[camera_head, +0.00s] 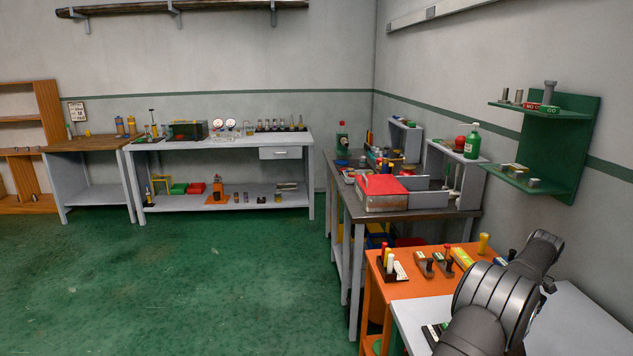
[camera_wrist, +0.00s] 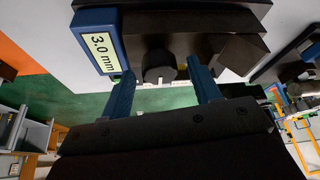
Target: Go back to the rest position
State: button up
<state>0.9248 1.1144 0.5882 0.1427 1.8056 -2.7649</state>
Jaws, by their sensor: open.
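My gripper (camera_wrist: 160,72) shows in the wrist view with its two blue fingers spread apart. A dark round knob (camera_wrist: 158,64) on a dark block, likely a vise (camera_wrist: 180,28), appears between the fingertips, with a gap on both sides. A blue-framed label reading "3.0 mm" (camera_wrist: 98,42) is beside it, to the left. Whether the fingertips are level with the knob or short of it, I cannot tell. In the head view my dark arm reaches over the light table at the lower right. My gripper is not visible there.
In the head view, an orange table (camera_head: 405,290) with small tools adjoins the light table (camera_head: 585,322). A grey workbench (camera_head: 455,214) with a red-topped box stands behind. A green wall shelf (camera_head: 572,140) hangs at right. Green floor (camera_head: 200,270) at left is clear.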

dwell(0.3)
